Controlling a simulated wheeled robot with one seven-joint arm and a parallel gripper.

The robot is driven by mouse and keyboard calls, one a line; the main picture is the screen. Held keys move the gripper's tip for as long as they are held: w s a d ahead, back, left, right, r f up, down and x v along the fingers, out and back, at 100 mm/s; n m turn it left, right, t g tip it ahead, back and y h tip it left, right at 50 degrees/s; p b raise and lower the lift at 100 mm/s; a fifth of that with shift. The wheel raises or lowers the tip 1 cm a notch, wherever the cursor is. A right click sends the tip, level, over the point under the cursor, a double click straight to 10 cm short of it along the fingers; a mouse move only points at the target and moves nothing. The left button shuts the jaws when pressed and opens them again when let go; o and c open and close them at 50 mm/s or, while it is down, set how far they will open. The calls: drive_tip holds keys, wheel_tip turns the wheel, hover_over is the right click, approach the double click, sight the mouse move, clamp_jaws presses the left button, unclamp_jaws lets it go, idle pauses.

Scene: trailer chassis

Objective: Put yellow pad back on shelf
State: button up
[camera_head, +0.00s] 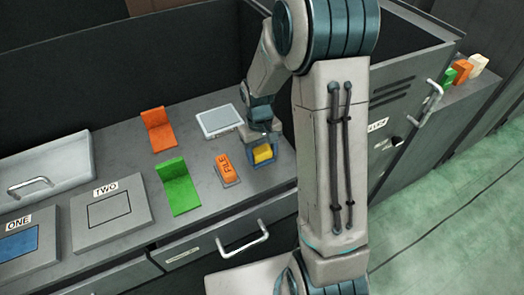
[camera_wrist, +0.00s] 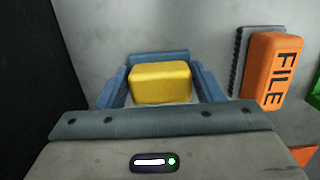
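The yellow pad (camera_head: 263,153) is on the grey counter, below my gripper, beside the orange FILE block. In the wrist view the yellow pad (camera_wrist: 160,84) lies just past the middle of my gripper (camera_wrist: 163,88), with blue parts on its left, right and far sides. I cannot tell which blue parts are fingers and which belong to the pad. Contact between the fingers and the pad is not clear. In the head view my gripper (camera_head: 258,137) hangs over the pad, partly hidden by the wrist. A shelf-like ledge (camera_head: 450,100) at the right bears orange, green and cream items.
The orange FILE block (camera_head: 227,169) is close to the pad. A green holder (camera_head: 178,186), an orange holder (camera_head: 158,129) and a flat grey tablet (camera_head: 219,121) stand nearby. Panels marked ONE and TWO (camera_head: 108,209) lie left. A drawer handle (camera_head: 245,244) juts from the front.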

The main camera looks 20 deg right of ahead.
sight(260, 148)
drive_tip(key=shift+o, duration=1.2)
drive_tip(key=shift+r, duration=0.1)
wheel_tip(260, 148, up, 12)
drive_tip(key=w, duration=0.1)
drive_tip(key=s+r+m+t, duration=0.1)
drive_tip(key=s+r+t, duration=0.1)
drive_tip(key=s, duration=0.6)
drive_tip(key=s+r+m+t, duration=0.1)
drive_tip(key=s+r+t, duration=0.1)
drive_tip(key=s, duration=0.7)
drive_tip(key=shift+v, duration=0.85)
drive_tip(key=shift+a, duration=0.1)
